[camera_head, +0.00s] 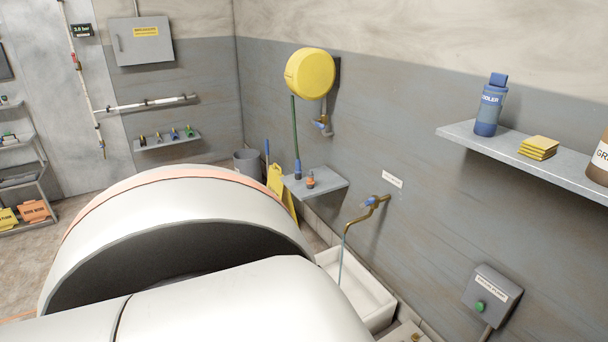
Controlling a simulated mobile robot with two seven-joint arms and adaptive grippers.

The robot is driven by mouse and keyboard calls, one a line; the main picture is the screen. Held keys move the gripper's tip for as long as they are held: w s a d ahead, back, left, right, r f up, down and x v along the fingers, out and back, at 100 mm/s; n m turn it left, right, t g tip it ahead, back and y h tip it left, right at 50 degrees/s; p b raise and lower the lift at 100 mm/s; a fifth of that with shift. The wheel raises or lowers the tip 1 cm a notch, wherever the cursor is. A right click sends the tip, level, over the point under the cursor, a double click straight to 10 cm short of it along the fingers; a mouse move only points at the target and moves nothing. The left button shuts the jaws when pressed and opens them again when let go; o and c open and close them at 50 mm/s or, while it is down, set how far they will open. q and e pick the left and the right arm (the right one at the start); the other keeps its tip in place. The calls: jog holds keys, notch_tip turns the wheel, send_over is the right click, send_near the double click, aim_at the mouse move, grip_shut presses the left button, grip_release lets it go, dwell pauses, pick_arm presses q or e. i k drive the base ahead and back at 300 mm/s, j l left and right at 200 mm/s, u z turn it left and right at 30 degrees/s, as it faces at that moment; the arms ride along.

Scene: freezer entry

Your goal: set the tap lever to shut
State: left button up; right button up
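A brass tap (375,207) sticks out of the right-hand wall below a small white label (392,180). Its small blue lever (368,203) sits on top of the tap body; its exact angle is too small to tell. The curved spout (347,230) points down, and a thin bluish stream of water (340,264) runs from it into the white basin (372,300) below. My own white arm links fill the lower left and hide part of the basin. Neither gripper shows in the head view.
A yellow hose reel (310,73) with another blue-handled valve (321,124) hangs on the wall. A small shelf (330,183) sits left of the tap. A longer shelf (465,133) and a grey box with a green button (490,296) are on the right.

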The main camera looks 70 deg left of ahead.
aim_at(371, 200)
jog(key=u, duration=1.75)
jog(key=i+j+z, duration=0.1)
jog(key=i+j, duration=0.25)
